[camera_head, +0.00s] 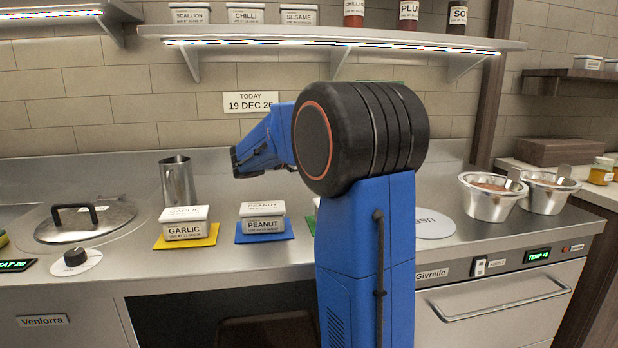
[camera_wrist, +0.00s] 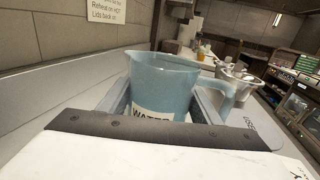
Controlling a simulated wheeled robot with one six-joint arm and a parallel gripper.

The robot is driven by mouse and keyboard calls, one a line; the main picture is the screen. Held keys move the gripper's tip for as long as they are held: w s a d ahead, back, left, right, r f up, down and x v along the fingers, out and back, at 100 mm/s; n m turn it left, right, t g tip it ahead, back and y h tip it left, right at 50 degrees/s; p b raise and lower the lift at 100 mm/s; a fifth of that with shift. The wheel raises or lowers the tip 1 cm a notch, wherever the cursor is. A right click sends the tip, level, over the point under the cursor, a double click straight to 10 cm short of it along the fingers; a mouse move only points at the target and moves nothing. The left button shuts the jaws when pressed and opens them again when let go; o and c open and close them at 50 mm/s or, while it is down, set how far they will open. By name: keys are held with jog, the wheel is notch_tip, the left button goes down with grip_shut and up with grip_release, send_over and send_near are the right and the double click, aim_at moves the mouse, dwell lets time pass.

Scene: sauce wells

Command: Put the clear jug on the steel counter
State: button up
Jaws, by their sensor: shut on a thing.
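The clear jug (camera_wrist: 165,85), bluish with a spout, a handle and a WATER label, shows in the wrist view. It looks upright between the two fingers of my gripper (camera_wrist: 162,103), which is shut on it. In the head view my own arm hides the jug and the gripper's fingers. The steel counter (camera_head: 215,262) runs along the wall; it also shows in the wrist view (camera_wrist: 55,97). Whether the jug's base touches the counter is hidden.
Garlic (camera_head: 185,230) and peanut (camera_head: 262,222) tubs sit on coloured mats. A steel cylinder (camera_head: 178,182) and a lidded pot (camera_head: 85,220) stand left. A round USED mat (camera_head: 435,225) and two steel bowls (camera_head: 490,200) are right. A shelf (camera_head: 330,38) hangs above.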

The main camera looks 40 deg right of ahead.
jog(key=shift+f, duration=3)
jog(key=shift+f, duration=0.1)
jog(key=o, duration=1.1)
jog(key=v, duration=1.2)
jog(key=shift+s, duration=0.1)
